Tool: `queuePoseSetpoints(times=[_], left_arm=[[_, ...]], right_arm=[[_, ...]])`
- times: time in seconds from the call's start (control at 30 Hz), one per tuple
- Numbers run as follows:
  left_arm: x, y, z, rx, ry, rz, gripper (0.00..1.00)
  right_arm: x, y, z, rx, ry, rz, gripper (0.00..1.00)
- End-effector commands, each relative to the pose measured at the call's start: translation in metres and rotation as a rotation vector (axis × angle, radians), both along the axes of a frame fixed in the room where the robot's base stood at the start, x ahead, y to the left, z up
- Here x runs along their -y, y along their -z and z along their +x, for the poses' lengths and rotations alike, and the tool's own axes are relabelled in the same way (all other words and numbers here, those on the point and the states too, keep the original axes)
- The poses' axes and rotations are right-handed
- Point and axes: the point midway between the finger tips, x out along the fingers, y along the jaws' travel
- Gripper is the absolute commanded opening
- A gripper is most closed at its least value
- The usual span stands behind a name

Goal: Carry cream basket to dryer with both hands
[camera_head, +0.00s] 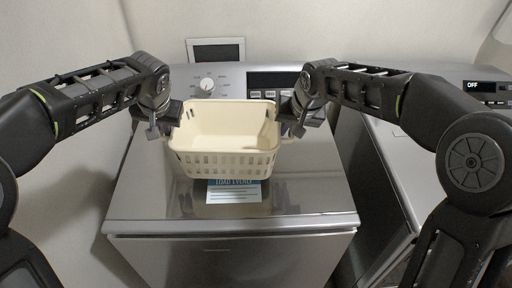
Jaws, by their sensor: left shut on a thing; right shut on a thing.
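The cream basket (222,160) is upright and looks empty, with slotted walls. It is over the closed lid of the silver topload washer (160,205); I cannot tell whether it touches the lid. My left gripper (165,130) is shut on the basket's left side. My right gripper (290,127) is shut on its right side. The fingertips are partly hidden by the gripper bodies. Another silver machine (385,150), which may be the dryer, stands to the right with a display reading OFF (473,85).
A label (234,192) lies on the washer lid in front of the basket. The washer's control panel (225,83) rises behind the basket. A small framed panel (216,51) is on the back wall. A narrow gap separates the two machines.

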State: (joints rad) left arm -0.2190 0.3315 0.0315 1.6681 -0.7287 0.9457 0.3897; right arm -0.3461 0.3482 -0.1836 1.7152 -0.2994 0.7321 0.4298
Motion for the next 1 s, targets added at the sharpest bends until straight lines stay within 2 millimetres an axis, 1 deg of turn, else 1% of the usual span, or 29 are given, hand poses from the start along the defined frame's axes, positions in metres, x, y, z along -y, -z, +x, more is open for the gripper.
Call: queuePoseSetpoints(times=[0.2, 0.33, 1.0], left_arm=[[0.000, 0.027, 0.000, 0.000, 0.000, 0.000, 0.00], [0.000, 0.039, 0.000, 0.001, 0.000, 0.000, 0.00], [0.000, 0.039, 0.000, 0.001, 0.000, 0.000, 0.00]], right_arm=[[0.000, 0.027, 0.000, 0.000, 0.000, 0.000, 0.00], [0.000, 0.039, 0.000, 0.001, 0.000, 0.000, 0.00], [0.000, 0.039, 0.000, 0.001, 0.000, 0.000, 0.00]])
